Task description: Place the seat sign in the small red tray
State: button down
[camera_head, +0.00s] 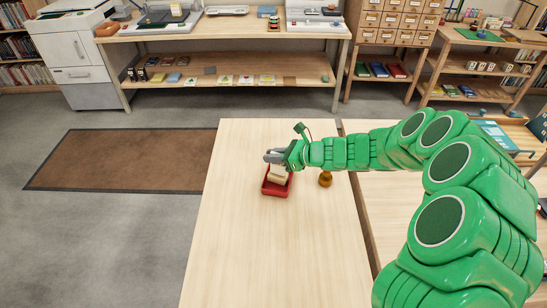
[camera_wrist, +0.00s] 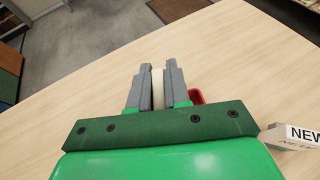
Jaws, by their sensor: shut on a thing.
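The small red tray (camera_head: 277,191) sits on the pale wooden table, and a corner of it shows beside the fingers in the wrist view (camera_wrist: 196,97). My gripper (camera_head: 274,157) is at the tray's far side in the head view. In the wrist view its grey fingers (camera_wrist: 157,85) are closed on a thin cream piece, the seat sign (camera_wrist: 158,90), seen edge-on. In the head view the cream seat sign (camera_head: 278,174) overlaps the tray. I cannot tell whether it touches the tray floor. Its lettering is hidden.
A brass-coloured object (camera_head: 325,179) stands right of the tray, close under my arm. A white sign reading "NEW" (camera_wrist: 302,134) shows at the right edge of the wrist view. The table (camera_head: 262,255) is clear on the near side and left of the tray.

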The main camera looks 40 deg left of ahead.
jog(key=shift+f, duration=0.4)
jog(key=shift+f, duration=0.1)
jog(key=c, duration=1.1)
grip_release()
jog(key=v, duration=1.2)
